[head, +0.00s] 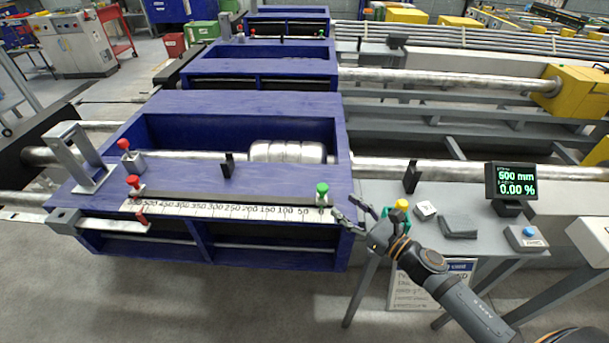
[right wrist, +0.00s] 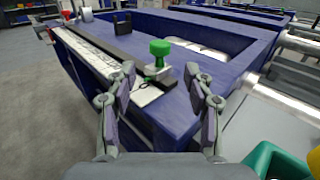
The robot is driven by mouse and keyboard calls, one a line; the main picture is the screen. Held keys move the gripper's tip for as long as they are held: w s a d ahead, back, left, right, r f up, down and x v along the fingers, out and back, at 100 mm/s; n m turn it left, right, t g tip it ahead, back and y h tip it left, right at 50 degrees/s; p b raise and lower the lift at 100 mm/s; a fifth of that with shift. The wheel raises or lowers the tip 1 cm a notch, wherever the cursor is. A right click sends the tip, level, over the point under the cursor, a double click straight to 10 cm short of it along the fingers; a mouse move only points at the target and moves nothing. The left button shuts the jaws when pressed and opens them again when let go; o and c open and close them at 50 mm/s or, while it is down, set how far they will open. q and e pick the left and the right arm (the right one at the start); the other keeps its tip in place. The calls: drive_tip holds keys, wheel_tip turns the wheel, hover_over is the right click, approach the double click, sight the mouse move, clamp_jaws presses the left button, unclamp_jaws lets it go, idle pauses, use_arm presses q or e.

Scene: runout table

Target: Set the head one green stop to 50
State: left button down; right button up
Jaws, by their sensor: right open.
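The green stop (head: 322,192) has a green knob on a small metal block. It sits on the slotted rail along the front of the nearest blue frame, right of the 50 mark at the right end of the white scale (head: 230,210). In the right wrist view the green stop (right wrist: 160,48) stands upright ahead, between the fingers in the picture. My right gripper (head: 348,210) is open and empty, just right of the stop; it also shows in the right wrist view (right wrist: 160,80). I see no contact with the stop. My left gripper is not in view.
Red-knobbed stops (head: 134,186) stand at the left end of the rail. A black upright piece (head: 227,166) stands behind the rail. At right, a grey side table holds a display (head: 511,181) reading 0.00 % and a blue-button box (head: 526,238).

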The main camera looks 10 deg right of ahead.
sight(327, 190)
drive_tip(key=shift+s, duration=0.1)
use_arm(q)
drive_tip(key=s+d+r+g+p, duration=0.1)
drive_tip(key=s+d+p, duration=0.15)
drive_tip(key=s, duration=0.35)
use_arm(e)
drive_tip(key=shift+w+r+b, duration=0.3)
drive_tip(key=shift+r+b, duration=0.15)
drive_tip(key=shift+r, duration=0.1)
drive_tip(key=p+x, duration=0.2)
drive_tip(key=x, duration=0.1)
drive_tip(key=shift+w+a, duration=0.15)
drive_tip(key=p+x, duration=0.1)
drive_tip(key=x, duration=0.3)
drive_tip(key=shift+w+a+f, duration=0.2)
drive_tip(key=shift+w, duration=0.05)
drive_tip(key=shift+w+a+f, duration=0.1)
drive_tip(key=shift+w+a, duration=0.05)
drive_tip(key=shift+w, duration=0.2)
drive_tip(key=shift+w+a, duration=0.1)
drive_tip(key=shift+w, duration=0.1)
clamp_jaws()
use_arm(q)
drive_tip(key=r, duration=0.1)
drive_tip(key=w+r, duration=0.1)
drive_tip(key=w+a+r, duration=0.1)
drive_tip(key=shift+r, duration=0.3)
